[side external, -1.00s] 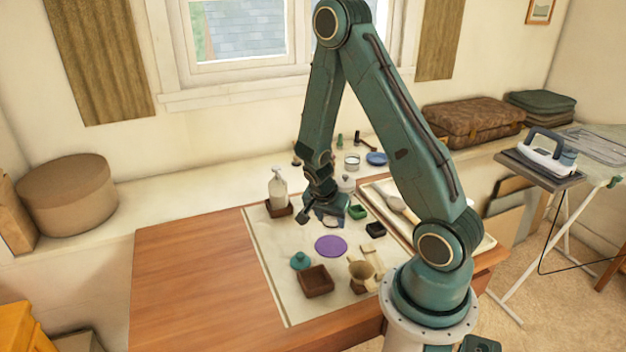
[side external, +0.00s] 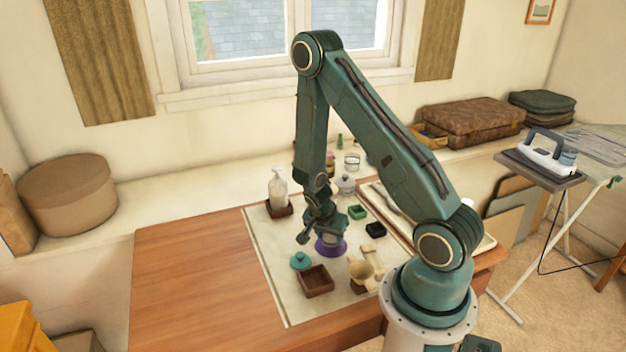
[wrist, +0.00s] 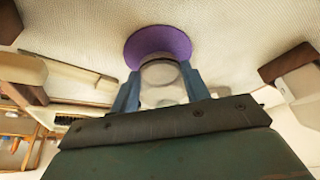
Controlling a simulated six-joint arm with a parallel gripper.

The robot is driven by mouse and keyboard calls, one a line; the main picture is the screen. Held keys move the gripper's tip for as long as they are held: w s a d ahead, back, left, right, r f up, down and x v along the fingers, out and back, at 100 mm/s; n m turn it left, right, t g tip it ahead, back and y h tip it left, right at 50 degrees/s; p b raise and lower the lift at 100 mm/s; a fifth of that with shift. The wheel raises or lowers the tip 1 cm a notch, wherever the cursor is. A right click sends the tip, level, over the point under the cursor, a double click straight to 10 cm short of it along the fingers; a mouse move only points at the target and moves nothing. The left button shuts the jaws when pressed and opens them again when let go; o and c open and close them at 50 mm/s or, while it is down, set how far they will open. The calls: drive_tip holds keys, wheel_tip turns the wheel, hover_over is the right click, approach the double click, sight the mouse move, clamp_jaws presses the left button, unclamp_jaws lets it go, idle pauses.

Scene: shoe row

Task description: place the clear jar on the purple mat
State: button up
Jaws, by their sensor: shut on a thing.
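The purple mat (side external: 331,251) lies flat on the pale cloth, and my gripper (side external: 326,231) is over it. In the wrist view the mat (wrist: 158,40) shows just beyond the fingertips. The clear jar (wrist: 163,82) is between the two blue fingers of my gripper (wrist: 162,85), which are shut on it. The jar's far end overlaps the mat in that view. I cannot tell whether the jar touches the mat or hangs just above it. In the side view the jar is mostly hidden by my gripper.
A teal lidded pot (side external: 300,261) and a brown square tray (side external: 316,281) stand near the mat's front left. A soap bottle (side external: 278,187) stands behind left.

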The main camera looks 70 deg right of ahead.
drive_tip(key=shift+f, duration=0.55)
drive_tip(key=shift+f, duration=0.15)
drive_tip(key=o, duration=1.1)
drive_tip(key=shift+v, duration=6.1)
drive_tip(key=shift+s+d, duration=0.1)
